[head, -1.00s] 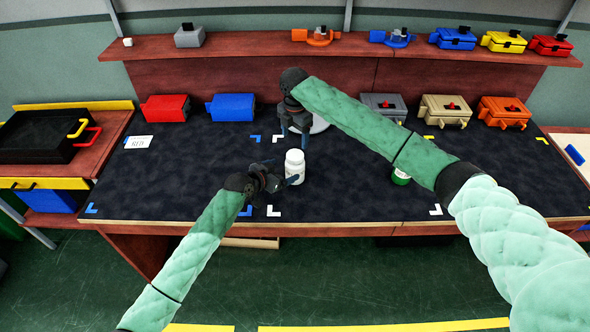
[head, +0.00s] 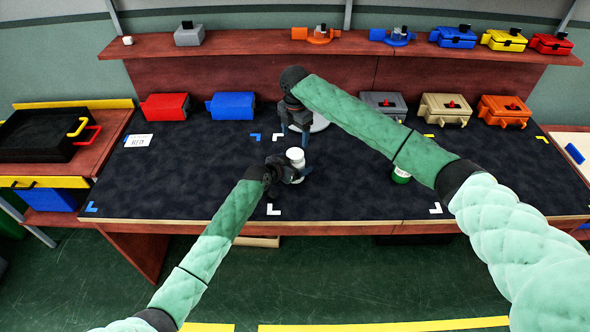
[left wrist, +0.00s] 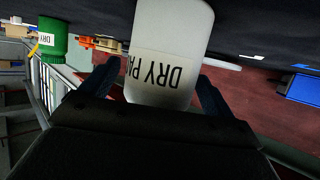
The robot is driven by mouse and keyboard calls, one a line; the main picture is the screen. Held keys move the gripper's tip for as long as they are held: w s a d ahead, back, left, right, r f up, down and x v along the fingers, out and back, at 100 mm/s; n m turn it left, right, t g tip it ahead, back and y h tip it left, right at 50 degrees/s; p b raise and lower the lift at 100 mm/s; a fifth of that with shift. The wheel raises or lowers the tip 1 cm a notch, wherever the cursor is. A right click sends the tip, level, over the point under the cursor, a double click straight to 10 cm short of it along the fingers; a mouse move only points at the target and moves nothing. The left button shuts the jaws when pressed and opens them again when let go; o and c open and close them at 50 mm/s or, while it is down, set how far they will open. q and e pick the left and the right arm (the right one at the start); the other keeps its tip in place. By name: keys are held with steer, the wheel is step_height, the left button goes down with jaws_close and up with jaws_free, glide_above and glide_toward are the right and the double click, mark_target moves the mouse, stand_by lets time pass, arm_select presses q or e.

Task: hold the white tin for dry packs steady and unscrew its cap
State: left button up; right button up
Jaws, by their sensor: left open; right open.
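The white tin (head: 296,154) stands upright on the dark work mat. In the left wrist view the tin (left wrist: 172,40) appears upside down with its "DRY PA…" label, between the two fingers. My left gripper (head: 299,175) is open, low around the tin from the front; the wrist view also shows its fingers (left wrist: 155,88) on either side. I cannot tell whether they touch it. My right gripper (head: 296,130) is open, pointing down just behind and above the tin. The cap is not clearly distinct from the tin in the head view.
A green tin (head: 400,175) stands to the right, partly behind my right arm; it also shows in the left wrist view (left wrist: 53,38). A pale round plate (head: 319,123) lies behind my right gripper. Red, blue, grey, tan and orange boxes line the back. The mat's left side is mostly clear.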

mark_target(295, 153)
arm_select(q)
steer(key=c, duration=1.5)
jaws_close()
arm_select(e)
steer(key=shift+r, duration=0.1)
steer(key=m, duration=1.4)
steer(key=shift+w+d+r, duration=0.1)
steer(key=shift+w+d, duration=0.05)
steer(key=shift+d, duration=0.25)
steer(key=m, duration=0.5)
steer(key=shift+a+m, duration=0.15)
steer(key=shift+m, duration=0.25)
steer(key=m, duration=0.5)
steer(key=shift+a+f+m, duration=0.15)
steer(key=shift+f+m, duration=0.05)
steer(key=shift+m, duration=0.1)
steer(key=m, duration=0.5)
steer(key=shift+a+m, duration=0.1)
steer(key=shift+m, duration=0.2)
steer(key=m, duration=0.4)
steer(key=shift+m, duration=0.3)
steer(key=shift+f, duration=4)
